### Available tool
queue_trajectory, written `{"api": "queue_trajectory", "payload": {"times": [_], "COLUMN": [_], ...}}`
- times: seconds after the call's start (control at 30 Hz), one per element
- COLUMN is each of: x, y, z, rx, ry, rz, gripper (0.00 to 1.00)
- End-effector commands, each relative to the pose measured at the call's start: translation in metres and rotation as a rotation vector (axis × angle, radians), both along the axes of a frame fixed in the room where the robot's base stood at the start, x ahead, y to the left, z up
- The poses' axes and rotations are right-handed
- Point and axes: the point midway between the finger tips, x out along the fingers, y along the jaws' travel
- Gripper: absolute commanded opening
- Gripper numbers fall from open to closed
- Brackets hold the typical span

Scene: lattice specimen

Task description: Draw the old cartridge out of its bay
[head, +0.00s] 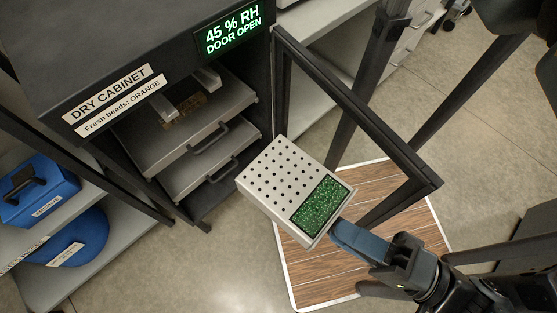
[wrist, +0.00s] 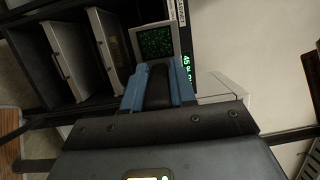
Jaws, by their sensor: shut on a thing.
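The old cartridge (head: 275,180) is a pale box with a grid of holes and a window of green beads (head: 320,206). It is tilted and held in the air outside the dry cabinet (head: 60,60). My gripper (head: 345,236), with blue fingers, is shut on its near end. In the wrist view the gripper (wrist: 157,85) has a dark piece between its fingers, and the cartridge (wrist: 150,27) shows just beyond, mostly hidden. The bay (head: 185,102) in the upper part of the cabinet shows two light rails and no cartridge between them.
The cabinet door (head: 360,110) stands open, its dark frame close to the right of the cartridge. Drawers with dark handles (head: 208,138) are below the bay. A blue case (head: 38,190) sits on a shelf at left. A wood-patterned mat (head: 310,268) lies on the floor.

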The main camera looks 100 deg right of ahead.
Motion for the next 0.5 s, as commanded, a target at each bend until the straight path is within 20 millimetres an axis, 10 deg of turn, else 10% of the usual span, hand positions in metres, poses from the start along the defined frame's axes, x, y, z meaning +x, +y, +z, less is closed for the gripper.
{"api": "queue_trajectory", "payload": {"times": [0.5], "x": [-0.036], "y": [0.039], "z": [-0.005], "rx": [0.035], "ry": [0.032], "rz": [-0.014], "gripper": [0.0]}}
